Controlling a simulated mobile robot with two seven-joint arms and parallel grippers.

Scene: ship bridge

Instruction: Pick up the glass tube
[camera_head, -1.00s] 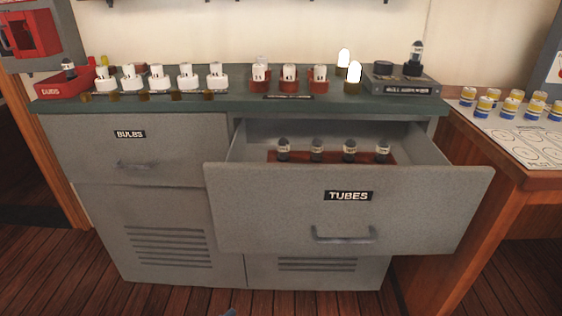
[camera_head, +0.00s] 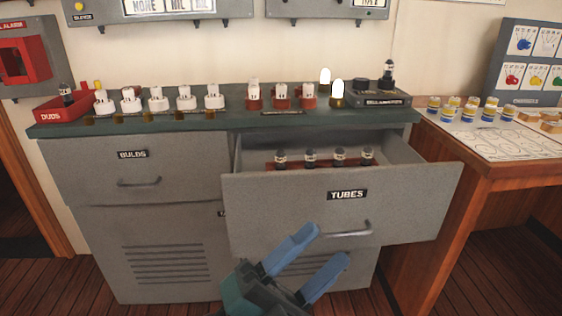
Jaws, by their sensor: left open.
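Several small dark-topped glass tubes stand upright in a row in a reddish rack inside the open drawer labelled TUBES (camera_head: 290,205); one is the leftmost tube (camera_head: 281,159) and another the rightmost tube (camera_head: 367,156). A similar tube (camera_head: 388,72) stands on the grey tester box (camera_head: 385,97) at the right of the counter. Another dark tube (camera_head: 66,94) is in the red DUDS tray (camera_head: 62,110). My left gripper (camera_head: 308,258), with blue fingers, is open and empty in front of the drawer, low in the view, apart from the tubes. My right gripper is not in view.
The closed BULBS drawer (camera_head: 135,170) is at left. A wooden table (camera_head: 475,172) with a chart and coloured pieces stands at right.

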